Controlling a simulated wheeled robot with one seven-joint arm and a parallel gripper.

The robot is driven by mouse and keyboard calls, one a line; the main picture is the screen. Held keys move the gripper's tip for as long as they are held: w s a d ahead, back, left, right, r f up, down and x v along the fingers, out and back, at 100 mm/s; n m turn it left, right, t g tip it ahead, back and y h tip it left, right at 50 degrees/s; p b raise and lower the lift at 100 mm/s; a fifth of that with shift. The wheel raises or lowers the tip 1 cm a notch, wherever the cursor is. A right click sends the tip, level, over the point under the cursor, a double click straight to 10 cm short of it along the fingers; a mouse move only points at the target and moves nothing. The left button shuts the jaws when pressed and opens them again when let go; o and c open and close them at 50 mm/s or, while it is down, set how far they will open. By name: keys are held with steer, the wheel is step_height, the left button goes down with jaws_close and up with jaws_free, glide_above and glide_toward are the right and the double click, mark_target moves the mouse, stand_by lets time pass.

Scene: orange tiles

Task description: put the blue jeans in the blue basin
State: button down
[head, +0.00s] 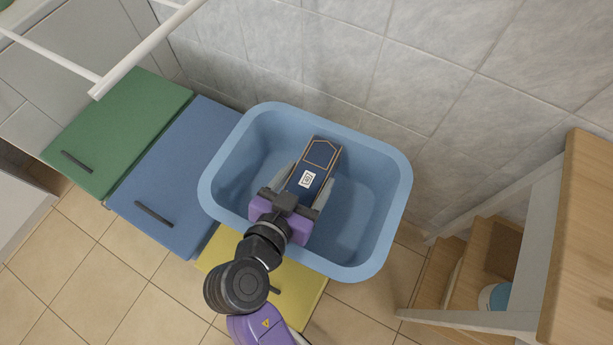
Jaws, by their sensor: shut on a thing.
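The blue basin (402,190) is a light blue, rounded rectangular tub in the middle of the head view. My gripper (309,178) is shut on the blue jeans (321,155), a folded dark blue piece with tan stitched lines and a white label. One grey finger is on each side of the jeans. The jeans and the fingers appear within the basin's opening, towards its middle. I cannot tell how far above the basin floor the jeans are. My gripper hides their near end. The rest of the visible basin floor is empty.
Green (118,130), blue (175,172) and yellow (300,300) fronts with dark handles lie left of and below the basin. A white rail (150,45) is at upper left. A tiled wall (430,75) stands behind. A wooden shelf unit (580,240) is at right.

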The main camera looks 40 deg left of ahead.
steer(key=shift+f+b, duration=0.3)
steer(key=shift+b, duration=0.15)
steer(key=shift+f, duration=0.2)
steer(key=shift+c, duration=1.1)
jaws_free()
steer(key=shift+f, duration=0.1)
steer(key=shift+r, duration=0.4)
steer(key=p+v, duration=0.1)
steer(key=v, duration=1.1)
steer(key=shift+r, duration=0.25)
